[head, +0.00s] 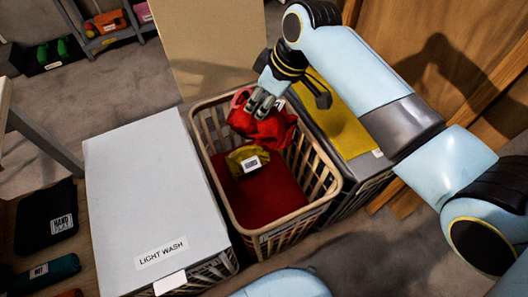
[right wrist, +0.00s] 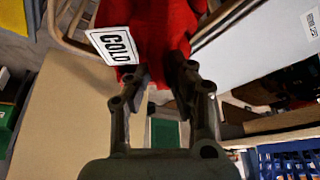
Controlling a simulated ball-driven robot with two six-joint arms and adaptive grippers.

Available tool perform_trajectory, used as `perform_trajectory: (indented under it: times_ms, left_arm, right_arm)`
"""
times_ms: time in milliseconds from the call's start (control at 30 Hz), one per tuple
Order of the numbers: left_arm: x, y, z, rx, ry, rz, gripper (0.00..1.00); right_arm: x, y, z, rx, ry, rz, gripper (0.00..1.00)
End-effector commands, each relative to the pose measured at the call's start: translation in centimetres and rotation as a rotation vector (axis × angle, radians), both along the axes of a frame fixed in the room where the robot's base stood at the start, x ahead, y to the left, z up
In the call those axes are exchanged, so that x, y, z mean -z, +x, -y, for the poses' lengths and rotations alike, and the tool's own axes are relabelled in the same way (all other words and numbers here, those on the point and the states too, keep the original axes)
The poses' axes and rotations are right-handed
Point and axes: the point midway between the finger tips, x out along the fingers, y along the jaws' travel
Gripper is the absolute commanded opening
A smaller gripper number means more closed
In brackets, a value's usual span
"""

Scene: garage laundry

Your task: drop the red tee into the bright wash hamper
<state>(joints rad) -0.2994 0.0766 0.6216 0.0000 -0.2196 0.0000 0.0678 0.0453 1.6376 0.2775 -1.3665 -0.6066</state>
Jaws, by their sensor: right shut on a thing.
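The red tee (head: 268,128) hangs bunched from my right gripper (head: 262,102), which is shut on it. It is over the far part of an open beige basket hamper (head: 327,190), at about rim height; I cannot tell whether it touches the basket. The hamper's front label is too small to read. Inside lie a flat red layer (head: 270,200) and an olive-yellow cloth (head: 238,158) with a white tag. In the right wrist view, the red tee (right wrist: 165,25) is between the fingertips (right wrist: 157,78), with a white COLD tag. My left gripper is not in view.
A hamper with a grey lid labelled LIGHT WASH (head: 145,190) stands left of the open one. Another closed hamper with a yellow cloth (head: 342,118) on its lid stands right. A tan panel (head: 208,45) is behind; dark folded items (head: 45,215) lie at far left.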

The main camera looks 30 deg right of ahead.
Motion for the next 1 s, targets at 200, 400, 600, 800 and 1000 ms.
perform_trajectory:
  times_ms: [200, 400, 600, 800, 1000]
  left_arm:
    - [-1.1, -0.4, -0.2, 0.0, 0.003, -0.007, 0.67]
    - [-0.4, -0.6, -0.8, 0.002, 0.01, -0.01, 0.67]
    - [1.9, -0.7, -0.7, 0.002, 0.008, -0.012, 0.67]
    - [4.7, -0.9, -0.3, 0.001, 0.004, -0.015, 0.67]
    - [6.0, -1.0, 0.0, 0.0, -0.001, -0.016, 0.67]
  right_arm:
    - [4.8, -0.1, 0.7, -0.014, -0.007, -0.002, 0.0]
    - [6.4, -0.1, 0.9, -0.015, -0.011, 0.002, 0.0]
    - [8.4, -0.2, 0.9, -0.015, -0.011, -0.001, 0.0]
    - [10.8, -0.2, 0.9, -0.015, -0.011, -0.001, 0.0]
    - [11.8, -0.2, 0.9, -0.016, -0.011, -0.001, 0.0]
